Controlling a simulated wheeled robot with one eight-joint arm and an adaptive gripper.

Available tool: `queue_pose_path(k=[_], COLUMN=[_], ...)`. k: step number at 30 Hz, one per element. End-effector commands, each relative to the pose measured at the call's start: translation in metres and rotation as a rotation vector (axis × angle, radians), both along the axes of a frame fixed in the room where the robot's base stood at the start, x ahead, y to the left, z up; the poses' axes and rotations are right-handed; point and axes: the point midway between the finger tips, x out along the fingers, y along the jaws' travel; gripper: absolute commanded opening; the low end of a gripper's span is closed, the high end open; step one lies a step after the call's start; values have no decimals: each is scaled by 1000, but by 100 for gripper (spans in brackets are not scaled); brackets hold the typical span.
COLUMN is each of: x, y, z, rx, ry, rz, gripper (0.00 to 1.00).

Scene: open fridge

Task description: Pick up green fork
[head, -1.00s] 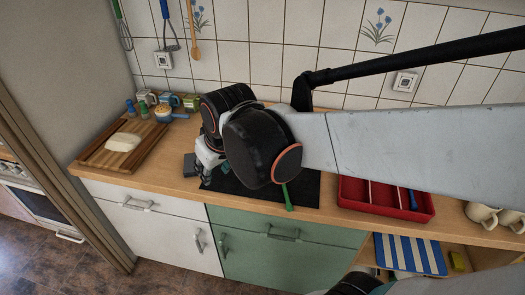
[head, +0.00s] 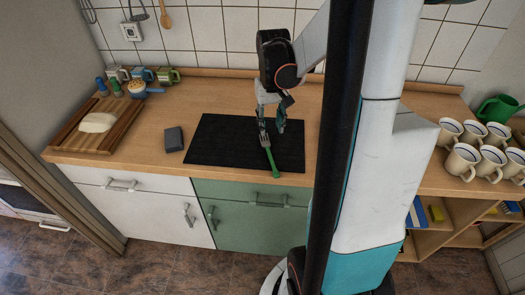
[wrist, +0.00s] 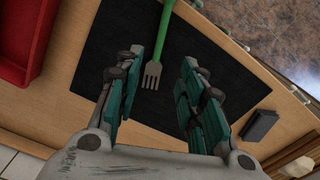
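The green fork (head: 274,163) lies on a black mat (head: 222,140) on the wooden counter. Its green handle points toward the counter's front edge and its grey tines point toward the wall. My gripper (head: 271,128) is over the mat at the tine end of the fork, fingers pointing down. In the wrist view my gripper (wrist: 155,85) is open and empty. The fork (wrist: 153,72) shows in the gap between the fingers, tines toward the palm. I cannot tell how far the fingertips are above the mat.
A dark grey block (head: 174,139) is left of the mat. A cutting board (head: 75,136) with a pale lump lies farther left. A red tray (wrist: 25,40) shows beside the mat in the wrist view. Several white mugs (head: 464,161) stand at the right.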

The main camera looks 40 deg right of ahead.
Motion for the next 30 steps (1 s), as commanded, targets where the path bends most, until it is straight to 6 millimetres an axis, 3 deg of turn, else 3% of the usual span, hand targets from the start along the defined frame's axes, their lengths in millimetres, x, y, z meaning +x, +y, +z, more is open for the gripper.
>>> queue_pose_path(k=[9,20,30], x=[1,-1,-7], y=[1,2,4], z=[-60,-84,-127], rx=[-1,-1,-1], ry=[-2,-2,-2], rz=[2,3,3], gripper=[36,36,36])
